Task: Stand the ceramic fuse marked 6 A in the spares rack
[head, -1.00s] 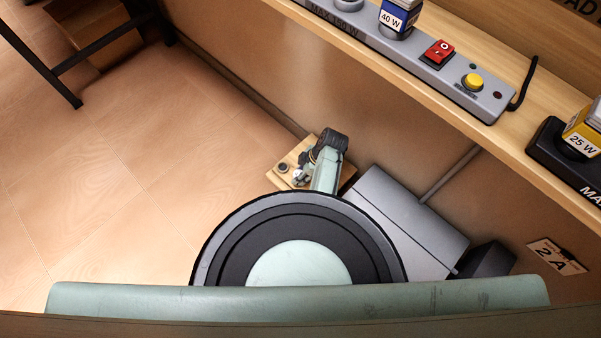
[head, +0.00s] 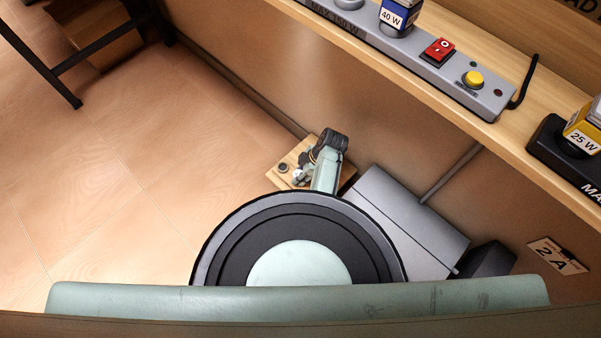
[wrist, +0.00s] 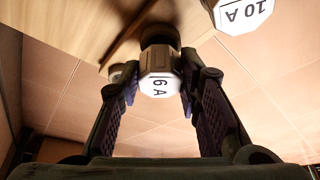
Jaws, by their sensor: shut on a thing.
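The ceramic fuse marked 6 A (wrist: 158,88) shows in the wrist view with its white, many-sided end towards the camera. My gripper (wrist: 160,75) is shut on it, one dark finger pad on each side. The fuse's far end lies in front of a dark round part near a wooden board (wrist: 85,25), and I cannot tell whether it touches either. Another white-ended fuse marked 10 A (wrist: 243,12) is at the upper right, apart from my gripper. I cannot make out the fuses or my gripper clearly in the head view. I cannot identify the spares rack in either view.
In the head view a wooden shelf (head: 520,140) runs along the right, carrying a grey panel (head: 420,68) with a red switch (head: 438,49) and yellow button (head: 473,79). A grey box (head: 410,215) and a 2 A label (head: 557,256) are below.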

